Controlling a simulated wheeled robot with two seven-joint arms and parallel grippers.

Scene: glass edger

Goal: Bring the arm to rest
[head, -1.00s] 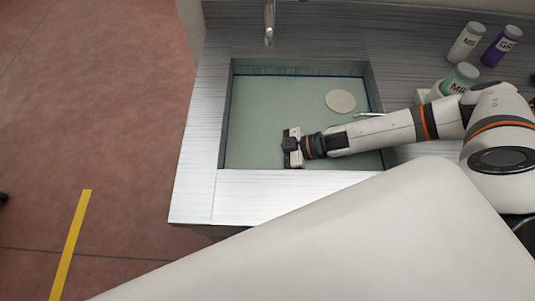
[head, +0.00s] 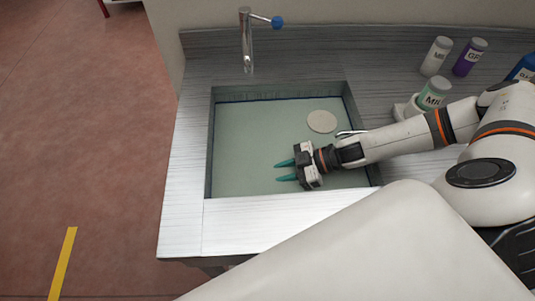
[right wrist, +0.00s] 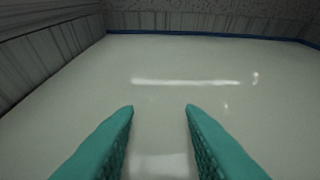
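My right gripper (head: 286,171) reaches in from the right over the sink basin (head: 240,150) in the head view. Its two teal fingers point left, apart from each other, with nothing between them. In the right wrist view the fingers (right wrist: 160,110) are spread over the pale, shiny basin floor, and the gap between them is empty. My left gripper is not in view.
A round pale disc (head: 321,121) lies in the basin. A faucet (head: 246,40) stands behind it. A white bottle (head: 436,56), a purple bottle (head: 469,57), a green-capped bottle (head: 434,94) and a blue container (head: 525,68) stand on the counter at right. Floor lies left.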

